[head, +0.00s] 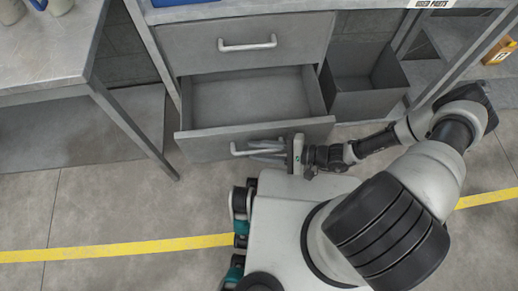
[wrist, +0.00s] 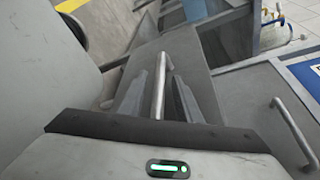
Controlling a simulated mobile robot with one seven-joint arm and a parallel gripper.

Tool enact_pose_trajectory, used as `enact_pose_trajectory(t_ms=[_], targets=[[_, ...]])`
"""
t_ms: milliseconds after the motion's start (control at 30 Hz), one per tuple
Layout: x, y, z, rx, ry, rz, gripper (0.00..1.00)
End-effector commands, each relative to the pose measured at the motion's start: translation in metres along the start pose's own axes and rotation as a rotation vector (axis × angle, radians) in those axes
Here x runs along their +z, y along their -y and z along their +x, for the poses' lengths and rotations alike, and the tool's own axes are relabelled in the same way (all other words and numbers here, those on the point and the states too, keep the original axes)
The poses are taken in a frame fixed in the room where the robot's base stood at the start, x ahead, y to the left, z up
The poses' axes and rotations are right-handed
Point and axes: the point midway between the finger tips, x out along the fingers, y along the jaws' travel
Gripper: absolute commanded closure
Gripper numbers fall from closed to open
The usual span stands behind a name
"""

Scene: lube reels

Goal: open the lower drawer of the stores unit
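The stores unit's lower drawer (head: 255,95) is pulled well out. Its inside is bare in the head view. My gripper (head: 266,150) is at its front, at the right part of the pale bar handle (head: 238,150). In the wrist view the handle (wrist: 160,85) lies between the two fingers of my gripper (wrist: 163,90), with a gap showing on each side. The gripper looks open around the handle and holds nothing firmly. The upper drawer (head: 250,62) is shut, and its handle (head: 247,45) shows above; that handle also shows in the wrist view (wrist: 295,130).
An open grey bin (head: 365,88) stands right of the drawer. A grey bench (head: 45,50) with a leg stands at the left, close to the drawer. A yellow line (head: 120,248) crosses the floor. The floor at front left is clear.

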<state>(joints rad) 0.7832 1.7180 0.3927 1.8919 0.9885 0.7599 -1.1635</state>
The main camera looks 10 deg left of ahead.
Motion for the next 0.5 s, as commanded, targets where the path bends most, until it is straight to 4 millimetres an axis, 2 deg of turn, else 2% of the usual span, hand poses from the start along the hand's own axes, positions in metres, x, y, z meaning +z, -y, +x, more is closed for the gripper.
enact_pose_trajectory(t_ms=[167,267,500], targets=[[-0.001,0.001,-0.015,0.001,-0.003,-0.002,0.69],[-0.001,0.001,-0.035,0.003,-0.004,-0.002,0.69],[-0.001,0.001,-0.094,0.002,-0.005,-0.002,0.69]])
